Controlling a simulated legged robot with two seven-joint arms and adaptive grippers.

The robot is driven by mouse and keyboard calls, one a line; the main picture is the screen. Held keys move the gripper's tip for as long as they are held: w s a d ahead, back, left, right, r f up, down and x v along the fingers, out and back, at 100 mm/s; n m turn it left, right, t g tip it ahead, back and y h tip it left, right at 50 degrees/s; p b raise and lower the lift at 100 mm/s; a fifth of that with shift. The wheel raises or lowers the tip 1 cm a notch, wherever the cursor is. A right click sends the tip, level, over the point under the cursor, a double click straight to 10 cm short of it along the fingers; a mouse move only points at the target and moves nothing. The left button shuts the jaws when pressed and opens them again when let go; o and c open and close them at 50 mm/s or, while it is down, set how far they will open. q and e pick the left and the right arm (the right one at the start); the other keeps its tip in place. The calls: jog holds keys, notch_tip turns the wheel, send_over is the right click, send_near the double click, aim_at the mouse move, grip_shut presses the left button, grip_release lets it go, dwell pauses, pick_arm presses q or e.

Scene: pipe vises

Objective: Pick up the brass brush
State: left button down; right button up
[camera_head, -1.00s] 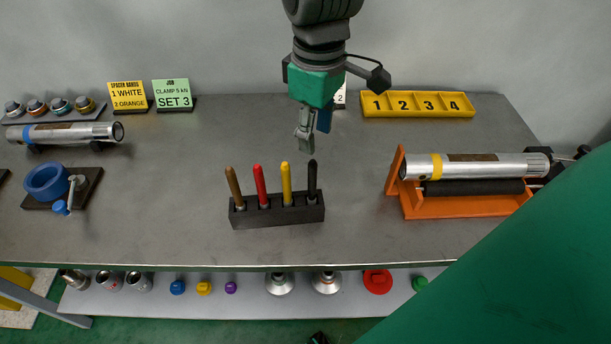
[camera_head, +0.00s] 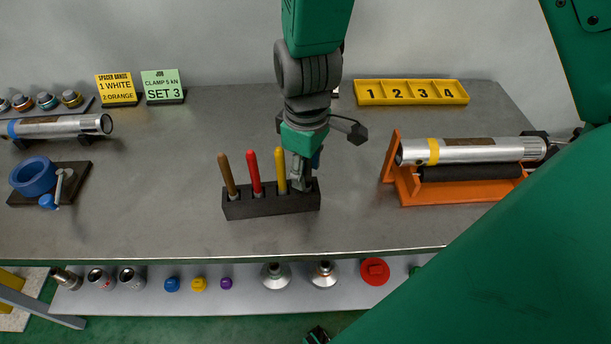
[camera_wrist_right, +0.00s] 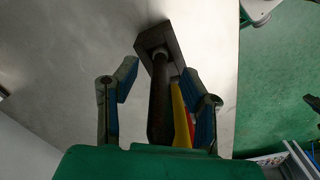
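A dark block holder (camera_head: 270,204) stands on the bench with upright handles: brown (camera_head: 228,174), red (camera_head: 254,173), yellow (camera_head: 280,169) and a black one. I cannot tell from the handles which is the brass brush. My right gripper (camera_head: 302,175) is over the holder's right end, hiding the black handle in the head view. In the right wrist view my right gripper (camera_wrist_right: 158,76) is open, with the black handle (camera_wrist_right: 160,100) between its fingers. The yellow handle (camera_wrist_right: 181,114) shows beside it, near one finger. Contact cannot be told. My left gripper is not in view.
An orange stand (camera_head: 450,192) with a silver pipe (camera_head: 470,151) is to the right. A yellow numbered tray (camera_head: 411,93) is at the back. A blue ring vise (camera_head: 33,177) and another pipe (camera_head: 50,127) are at the left. Bench left of the holder is clear.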

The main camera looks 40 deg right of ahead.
jog(key=shift+a+r, duration=0.1)
jog(key=shift+a, duration=0.05)
jog(key=c, duration=0.3)
grip_shut()
jog(key=shift+d, duration=0.2)
